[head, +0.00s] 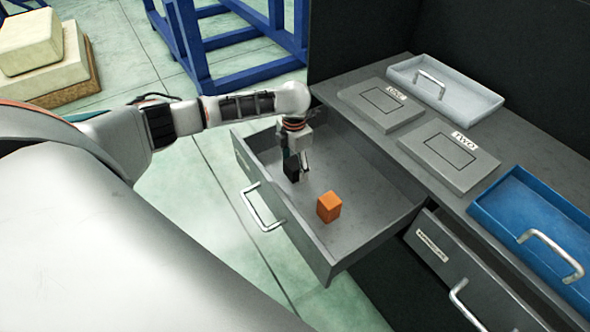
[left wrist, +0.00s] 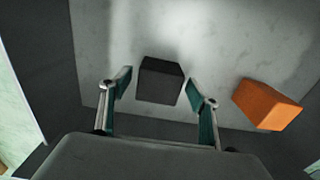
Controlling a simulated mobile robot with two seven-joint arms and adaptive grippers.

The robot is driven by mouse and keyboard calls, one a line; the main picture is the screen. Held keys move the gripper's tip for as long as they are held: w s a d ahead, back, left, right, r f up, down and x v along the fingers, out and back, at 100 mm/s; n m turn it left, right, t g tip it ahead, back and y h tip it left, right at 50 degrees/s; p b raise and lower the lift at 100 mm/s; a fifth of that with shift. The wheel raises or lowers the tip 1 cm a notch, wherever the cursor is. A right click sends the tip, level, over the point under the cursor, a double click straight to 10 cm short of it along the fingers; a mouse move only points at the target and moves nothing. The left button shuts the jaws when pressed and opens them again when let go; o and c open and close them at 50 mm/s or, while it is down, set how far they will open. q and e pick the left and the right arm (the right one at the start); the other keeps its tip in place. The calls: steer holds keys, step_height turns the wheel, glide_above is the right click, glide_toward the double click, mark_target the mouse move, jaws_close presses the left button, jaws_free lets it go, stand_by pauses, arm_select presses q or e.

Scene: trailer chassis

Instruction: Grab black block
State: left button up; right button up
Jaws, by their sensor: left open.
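A black block (left wrist: 160,80) sits on the floor of an open grey drawer. It also shows in the head view (head: 291,168), partly hidden by my left gripper. My left gripper (head: 297,172) reaches down into the drawer from above. In the left wrist view my left gripper (left wrist: 161,95) is open, with one finger on either side of the black block and a small gap on both sides. My right gripper is in neither view.
An orange block (head: 329,207) lies in the same drawer (head: 375,222), to the right of the black block. Drawer walls surround both blocks. The counter holds two grey plates, a white tray (head: 445,85) and a blue tray (head: 530,225). Another drawer (head: 470,275) is slightly open.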

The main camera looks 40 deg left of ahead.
arm_select(q)
steer(key=shift+a+f, duration=0.1)
steer(key=shift+f, duration=0.8)
steer(key=shift+r, duration=0.15)
steer(key=c, duration=1.3)
steer(key=shift+r, duration=0.1)
